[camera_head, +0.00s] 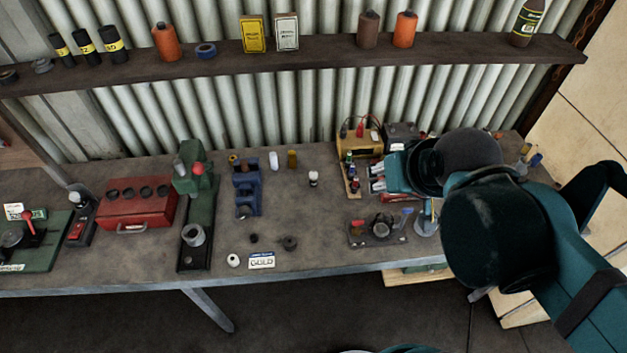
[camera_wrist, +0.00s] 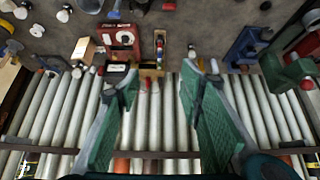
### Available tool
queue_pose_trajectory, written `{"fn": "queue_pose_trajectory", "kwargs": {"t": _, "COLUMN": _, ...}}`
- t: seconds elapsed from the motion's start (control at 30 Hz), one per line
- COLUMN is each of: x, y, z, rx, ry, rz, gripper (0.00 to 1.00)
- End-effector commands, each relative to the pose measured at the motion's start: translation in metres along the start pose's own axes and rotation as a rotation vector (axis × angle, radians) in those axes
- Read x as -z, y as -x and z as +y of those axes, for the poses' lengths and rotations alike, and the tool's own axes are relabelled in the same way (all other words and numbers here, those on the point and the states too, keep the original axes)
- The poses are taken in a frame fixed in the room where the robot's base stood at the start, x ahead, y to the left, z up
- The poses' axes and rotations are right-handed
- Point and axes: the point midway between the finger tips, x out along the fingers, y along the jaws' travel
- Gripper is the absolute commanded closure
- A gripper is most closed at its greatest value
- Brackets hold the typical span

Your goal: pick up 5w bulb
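A small bulb-like thing with a pale top and dark base (camera_head: 313,179) stands upright on the bench, left of the wooden terminal strip. A similar pale thing (camera_wrist: 192,51) shows in the wrist view, just beyond my right-hand finger. Several white bulbs (camera_wrist: 64,14) lie or stand at the upper left of the wrist view. No wattage is readable, so I cannot tell which is the 5w bulb. My gripper (camera_wrist: 161,85) is open and empty, its two green fingers wide apart. In the head view, my gripper (camera_head: 377,178) is over the right part of the bench, partly hidden by my arm.
The wooden power box (camera_head: 358,142) and terminal strip (camera_head: 353,183) are close to my gripper. A blue vice (camera_head: 246,190) and green press (camera_head: 199,215) stand further left. A shelf (camera_head: 300,72) runs above against corrugated metal.

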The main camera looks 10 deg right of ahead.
Motion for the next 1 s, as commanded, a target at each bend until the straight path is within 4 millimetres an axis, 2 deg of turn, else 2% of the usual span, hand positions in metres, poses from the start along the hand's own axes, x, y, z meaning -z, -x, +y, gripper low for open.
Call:
{"fn": "queue_pose_trajectory", "kwargs": {"t": 0.37, "x": 0.018, "y": -0.017, "z": -0.007, "rx": -0.009, "ry": -0.059, "rz": -0.04, "gripper": 0.62}}
{"fn": "queue_pose_trajectory", "kwargs": {"t": 1.0, "x": 0.06, "y": -0.079, "z": -0.033, "rx": -0.069, "ry": -0.241, "rz": -0.143, "gripper": 0.62}}
